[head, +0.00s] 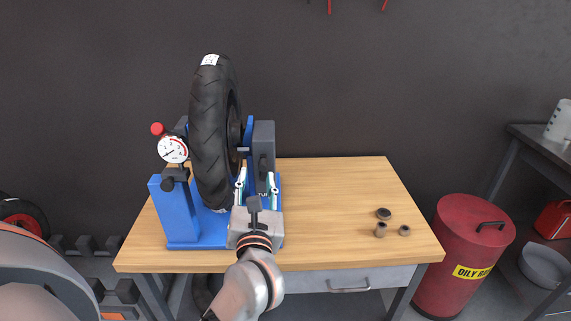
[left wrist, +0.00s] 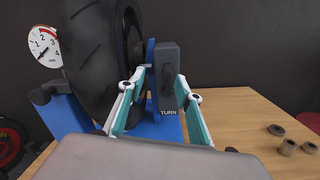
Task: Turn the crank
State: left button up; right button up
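A dark grey crank (head: 263,135) stands upright on the right side of a blue stand (head: 180,215) that holds a black motorcycle tyre (head: 210,130). The crank shows larger in the left wrist view (left wrist: 166,62), with a dark knob on its face and a "TURN" label below it. My left gripper (head: 257,180) is in front of the crank, its two green and white fingers spread wide. In the left wrist view the fingers (left wrist: 160,88) stand either side of the crank's lower part, with nothing held between them. I cannot tell whether they touch it. My right gripper is not in view.
A dial gauge (head: 173,149) with a red knob stands left of the tyre. Several small dark round parts (head: 381,229) sit on the wooden bench (head: 335,190), otherwise clear on its right. A red waste drum (head: 465,250) stands beyond the bench's right end.

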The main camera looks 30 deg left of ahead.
aim_at(263, 169)
pick_arm(q)
jog(key=shift+w+d+f+n+g+h, duration=0.3)
jog(key=shift+w+d+f+n, duration=0.15)
jog(key=shift+w+n, duration=0.2)
jog(key=shift+x, duration=3.85)
jog(key=shift+s, duration=0.1)
grip_shut()
